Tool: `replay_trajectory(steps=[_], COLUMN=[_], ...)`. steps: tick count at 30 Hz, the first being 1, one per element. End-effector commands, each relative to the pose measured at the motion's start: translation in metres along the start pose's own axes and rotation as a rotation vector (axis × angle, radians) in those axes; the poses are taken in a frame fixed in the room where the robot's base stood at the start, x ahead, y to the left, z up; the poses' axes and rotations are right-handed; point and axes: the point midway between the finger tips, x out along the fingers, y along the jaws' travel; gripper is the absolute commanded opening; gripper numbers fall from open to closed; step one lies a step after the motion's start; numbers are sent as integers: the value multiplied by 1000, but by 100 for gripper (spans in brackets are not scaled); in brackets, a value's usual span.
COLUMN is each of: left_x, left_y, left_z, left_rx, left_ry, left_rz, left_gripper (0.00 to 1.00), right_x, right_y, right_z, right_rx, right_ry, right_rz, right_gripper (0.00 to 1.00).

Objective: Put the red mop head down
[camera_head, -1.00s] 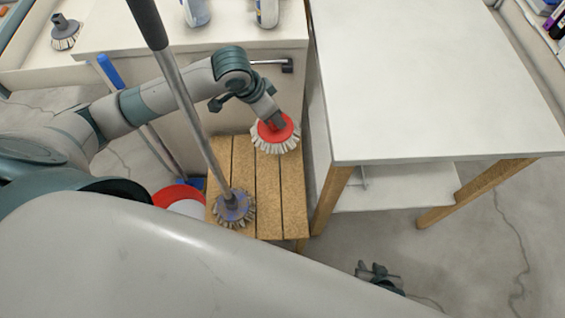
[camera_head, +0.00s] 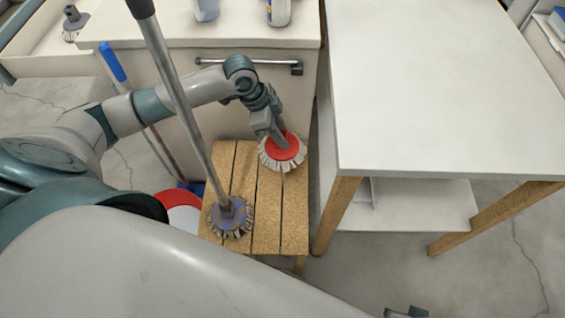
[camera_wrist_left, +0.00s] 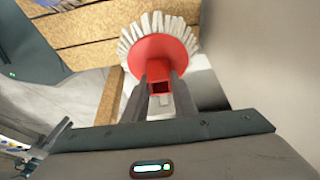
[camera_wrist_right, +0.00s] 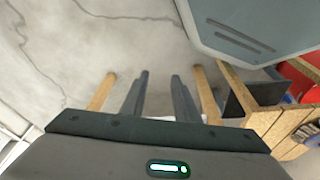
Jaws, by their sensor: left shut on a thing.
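The red mop head (camera_head: 286,148) has a red round top and pale bristles. In the head view it is at the back right of the wooden slatted stool (camera_head: 266,221); I cannot tell if its bristles touch the slats. My left gripper (camera_head: 281,141) is shut on its red socket. The left wrist view shows both fingers (camera_wrist_left: 160,82) around the socket of the red mop head (camera_wrist_left: 160,52), bristles beyond. My right gripper (camera_wrist_right: 158,80) is open and empty over the floor in the right wrist view.
A mop with a grey handle (camera_head: 178,88) and purple-grey head (camera_head: 231,216) stands on the stool's left part. A white table (camera_head: 445,85) is close on the right. A cabinet with a bar handle (camera_head: 245,62) is behind. A red and white bucket (camera_head: 182,203) is left.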

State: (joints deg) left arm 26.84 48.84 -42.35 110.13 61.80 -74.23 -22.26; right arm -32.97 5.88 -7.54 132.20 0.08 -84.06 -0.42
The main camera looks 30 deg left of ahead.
Motion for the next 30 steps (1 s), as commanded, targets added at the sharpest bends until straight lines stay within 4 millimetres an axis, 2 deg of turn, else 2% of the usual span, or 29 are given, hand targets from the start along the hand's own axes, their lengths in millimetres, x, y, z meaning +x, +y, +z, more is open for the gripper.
replay_trajectory(steps=[5, 15, 18, 30], left_x=[5, 48, 56, 60], left_y=[0, 0, 0, 0], left_z=[2, 20, 22, 24], left_rx=[-1, -2, -2, -1], left_ry=[0, 0, 1, 1], left_rz=[0, 0, -1, -1], left_gripper=[0, 0, 0, 0], right_x=[1, 4, 4, 4], right_y=[0, -7, -8, -9], right_z=[-1, -6, -8, -9], right_rx=[0, -4, -4, -5], right_ry=[4, 41, 48, 54], right_rz=[-1, -16, -19, -21], right_gripper=[28, 28, 28, 28])
